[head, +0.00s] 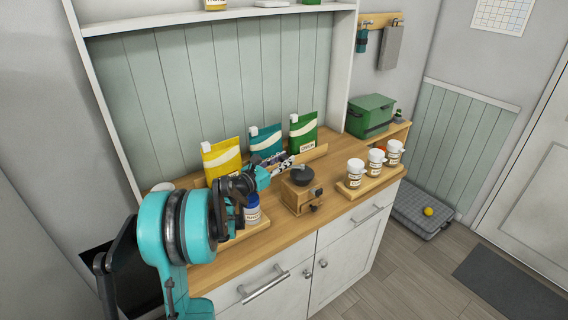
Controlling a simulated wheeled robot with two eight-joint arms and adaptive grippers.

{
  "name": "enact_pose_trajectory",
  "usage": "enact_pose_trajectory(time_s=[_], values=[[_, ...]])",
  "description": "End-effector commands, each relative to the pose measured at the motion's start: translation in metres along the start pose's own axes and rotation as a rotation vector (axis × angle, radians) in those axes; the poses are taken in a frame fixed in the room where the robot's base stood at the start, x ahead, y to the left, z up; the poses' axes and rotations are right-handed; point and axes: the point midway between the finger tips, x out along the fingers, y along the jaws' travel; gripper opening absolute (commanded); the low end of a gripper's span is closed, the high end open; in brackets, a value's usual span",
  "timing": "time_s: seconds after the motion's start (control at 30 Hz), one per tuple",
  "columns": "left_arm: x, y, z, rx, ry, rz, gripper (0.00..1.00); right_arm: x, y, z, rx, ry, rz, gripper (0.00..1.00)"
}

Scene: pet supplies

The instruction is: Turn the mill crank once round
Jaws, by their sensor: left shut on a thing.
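The mill (297,196) is a small wooden box with a dark round bowl-like top (303,175), standing on the wooden counter. A small dark knob (314,207) shows low on its front. My left gripper (286,165) reaches in from the left, with its fingers at the back left of the mill's top. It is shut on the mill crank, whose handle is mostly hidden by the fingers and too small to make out. My right gripper is not in view.
Yellow (222,160), blue (265,142) and green (303,132) bags stand behind. A blue jar (252,210) stands left of the mill, partly behind my arm. Several white-lidded jars (376,161) stand on a wooden tray at right. A green box (371,116) is farther back.

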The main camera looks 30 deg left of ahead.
Motion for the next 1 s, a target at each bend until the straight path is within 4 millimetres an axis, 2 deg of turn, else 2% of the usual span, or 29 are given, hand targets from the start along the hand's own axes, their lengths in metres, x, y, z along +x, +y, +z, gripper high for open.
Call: enact_pose_trajectory(time_s=[0.33, 0.83, 0.87, 0.9, 0.93, 1.0], values=[[0.007, 0.0053, -0.0001, 0.0, 0.0, -0.126, 0.0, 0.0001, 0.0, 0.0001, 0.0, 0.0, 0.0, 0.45], [0.0082, 0.0052, 0.0001, 0.0, 0.0, -0.145, 0.0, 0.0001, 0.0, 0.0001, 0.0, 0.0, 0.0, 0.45], [0.0082, 0.0051, 0.0001, 0.0, 0.0, -0.144, 0.26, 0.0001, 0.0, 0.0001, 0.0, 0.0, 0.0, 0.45], [0.0082, 0.0051, 0.0001, 0.0, 0.0, -0.144, 0.36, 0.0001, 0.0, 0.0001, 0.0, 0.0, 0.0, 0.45], [0.0082, 0.0051, 0.0001, 0.0, 0.0, -0.144, 0.44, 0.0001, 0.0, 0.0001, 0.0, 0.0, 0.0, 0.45], [0.0082, 0.005, 0.0001, 0.0, 0.0, -0.145, 0.45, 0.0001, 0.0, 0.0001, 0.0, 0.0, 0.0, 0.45]])
